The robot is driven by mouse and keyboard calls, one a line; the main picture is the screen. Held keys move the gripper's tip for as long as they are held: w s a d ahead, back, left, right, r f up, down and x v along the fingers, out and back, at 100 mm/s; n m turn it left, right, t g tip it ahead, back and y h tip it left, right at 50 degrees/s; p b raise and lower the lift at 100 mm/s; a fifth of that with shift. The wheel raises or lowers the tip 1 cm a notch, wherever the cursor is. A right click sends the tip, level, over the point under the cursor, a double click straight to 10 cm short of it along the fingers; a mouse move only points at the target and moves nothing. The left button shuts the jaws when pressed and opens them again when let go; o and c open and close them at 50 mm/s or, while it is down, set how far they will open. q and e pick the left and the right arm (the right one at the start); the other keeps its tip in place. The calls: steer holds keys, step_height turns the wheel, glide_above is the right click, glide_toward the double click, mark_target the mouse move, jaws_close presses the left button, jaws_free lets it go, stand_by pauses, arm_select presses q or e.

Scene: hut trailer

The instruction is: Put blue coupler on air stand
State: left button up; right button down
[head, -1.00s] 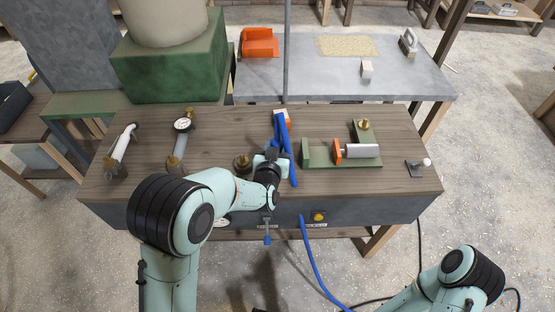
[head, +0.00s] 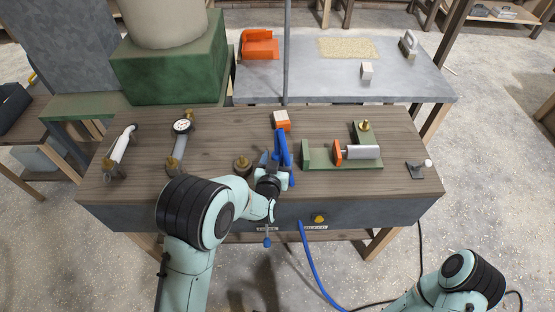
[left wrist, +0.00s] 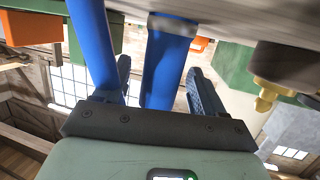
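The blue coupler (left wrist: 167,62) with a grey collar runs between the two fingers of my left gripper (left wrist: 160,85) in the left wrist view. The fingers stand apart, with gaps beside the coupler, so I read the gripper as open. In the head view, my left gripper (head: 277,163) is over the bench's front middle, around upright blue parts (head: 281,148). A second blue length (left wrist: 92,45) runs beside the coupler. I cannot tell what supports the coupler, and I cannot identify the air stand for certain. My right gripper is outside the frames.
The wooden bench (head: 230,135) carries a dark brass-topped fitting (head: 242,165) left of my gripper, an orange block with a pale cube (head: 282,120) behind it and a green fixture (head: 320,157) to the right. A blue hose (head: 312,260) hangs in front.

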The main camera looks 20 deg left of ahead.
arm_select(q)
steer(key=shift+r, duration=0.25)
steer(key=v, duration=1.2)
steer(key=shift+f, duration=0.1)
